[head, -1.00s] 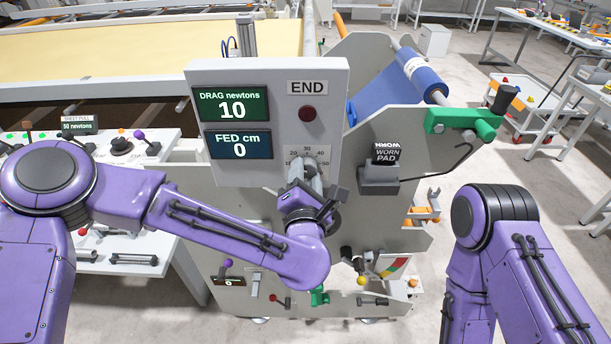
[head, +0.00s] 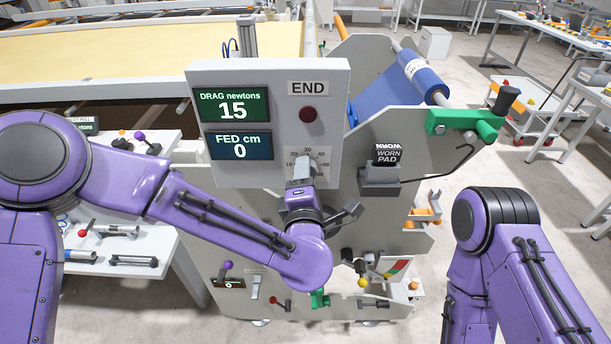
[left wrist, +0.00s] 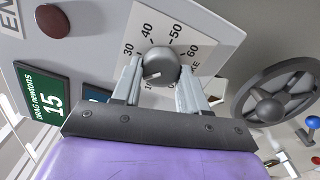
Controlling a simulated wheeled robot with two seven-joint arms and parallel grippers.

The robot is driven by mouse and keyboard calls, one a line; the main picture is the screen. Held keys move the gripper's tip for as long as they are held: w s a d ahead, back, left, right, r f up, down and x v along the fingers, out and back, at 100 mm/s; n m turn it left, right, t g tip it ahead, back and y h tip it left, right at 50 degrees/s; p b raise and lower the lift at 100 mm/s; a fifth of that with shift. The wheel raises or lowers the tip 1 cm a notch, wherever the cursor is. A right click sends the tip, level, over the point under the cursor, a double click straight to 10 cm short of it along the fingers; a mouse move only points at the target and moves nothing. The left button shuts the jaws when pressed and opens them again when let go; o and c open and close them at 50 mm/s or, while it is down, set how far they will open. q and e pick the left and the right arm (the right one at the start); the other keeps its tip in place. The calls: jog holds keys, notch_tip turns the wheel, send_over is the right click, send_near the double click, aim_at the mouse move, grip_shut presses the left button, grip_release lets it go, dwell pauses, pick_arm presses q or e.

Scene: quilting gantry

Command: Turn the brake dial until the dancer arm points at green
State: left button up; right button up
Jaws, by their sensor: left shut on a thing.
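The brake dial is a grey round knob (left wrist: 160,64) on a white numbered scale in the left wrist view. My left gripper (left wrist: 162,84) has one finger on each side of it and is shut on it. In the head view my left gripper (head: 302,172) is at the panel below the red button and hides most of the dial. The drag display (head: 232,105) reads 15 newtons. A red, yellow and green sector (head: 394,267) shows low on the machine; the dancer arm's pointing cannot be made out. My right gripper is out of view.
The fed display (head: 239,146) reads 0 cm. A worn pad holder (head: 380,176) sits right of the panel, and a green bracket (head: 463,124) juts out farther right. A handwheel (left wrist: 285,92) is beside the dial in the left wrist view.

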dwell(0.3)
pick_arm(q)
jog(key=o, duration=1.1)
jog(key=shift+c, duration=0.2)
jog(key=shift+s, duration=0.15)
jog(key=s+b, duration=0.3)
jog(key=s, duration=0.7)
jog(key=shift+s+b, duration=0.15)
jog(key=shift+b, duration=0.25)
jog(key=shift+d, duration=0.1)
